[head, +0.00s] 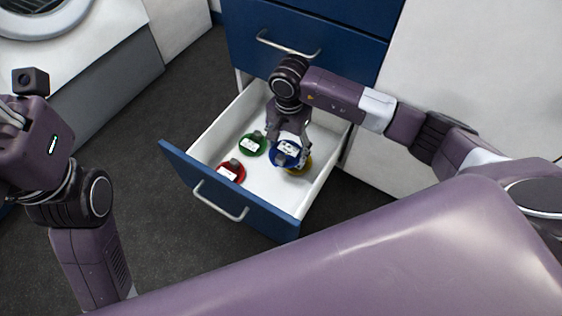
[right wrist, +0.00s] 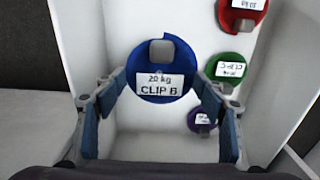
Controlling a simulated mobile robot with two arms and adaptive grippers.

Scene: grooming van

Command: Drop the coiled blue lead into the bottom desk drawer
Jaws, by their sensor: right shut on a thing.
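The coiled blue lead (head: 281,159) is a round blue disc with a white label. In the right wrist view its label reads "20 kg CLIP B" (right wrist: 162,62). My right gripper (head: 288,146) is shut on it, with a finger on each side of the disc in the wrist view (right wrist: 160,86). It holds the lead over the open bottom desk drawer (head: 262,187); the exact gap to the drawer floor is unclear. My left gripper (head: 14,118) is at the left edge, away from the drawer, its fingers mostly out of frame.
In the drawer lie a red coil (head: 231,171), a green coil (head: 252,143) and a yellow coil (head: 304,166), partly hidden by the blue one. A purple coil (right wrist: 201,119) shows in the wrist view. Shut blue drawers (head: 330,30) rise behind.

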